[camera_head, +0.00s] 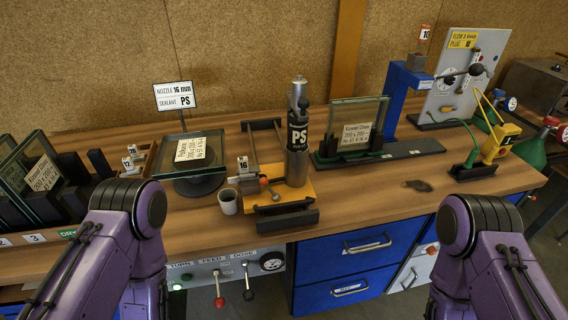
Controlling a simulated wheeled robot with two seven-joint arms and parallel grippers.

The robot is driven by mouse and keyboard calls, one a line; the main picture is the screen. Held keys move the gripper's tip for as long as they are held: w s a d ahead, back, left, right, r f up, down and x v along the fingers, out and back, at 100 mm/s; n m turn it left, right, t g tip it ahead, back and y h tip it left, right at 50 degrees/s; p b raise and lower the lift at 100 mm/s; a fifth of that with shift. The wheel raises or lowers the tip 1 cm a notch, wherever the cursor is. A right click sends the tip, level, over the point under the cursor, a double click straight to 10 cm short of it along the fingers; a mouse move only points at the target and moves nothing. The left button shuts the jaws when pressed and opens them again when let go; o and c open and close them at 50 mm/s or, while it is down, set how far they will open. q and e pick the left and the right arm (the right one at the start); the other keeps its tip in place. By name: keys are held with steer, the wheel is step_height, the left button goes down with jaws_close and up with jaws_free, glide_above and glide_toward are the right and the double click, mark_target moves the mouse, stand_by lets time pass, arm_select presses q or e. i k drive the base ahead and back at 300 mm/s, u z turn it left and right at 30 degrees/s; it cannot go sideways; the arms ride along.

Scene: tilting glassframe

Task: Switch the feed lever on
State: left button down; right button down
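The feed lever (218,290) hangs from the control panel (205,272) on the front of the bench, under the label FEED. It has a metal rod and a red knob, and it points down. A second lever (248,283) with a dark knob hangs to its right, under the label DOSE. At the left of the panel is the label TURN, with a green light (177,287) below it. My purple arms show at the lower left and lower right, but neither gripper is in view. Nothing visible touches the feed lever.
A round gauge (272,262) sits at the panel's right end. Blue drawers (345,291) are to its right. Above, the bench top (350,222) holds a cup (227,201), an orange-based fixture with a PS cartridge (297,135), and glass frames. My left arm is close to the panel's left side.

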mark_target(219, 302)
steer(key=k, duration=0.5)
steer(key=u, duration=1.05)
steer(key=i, duration=0.6)
steer(key=z, duration=0.5)
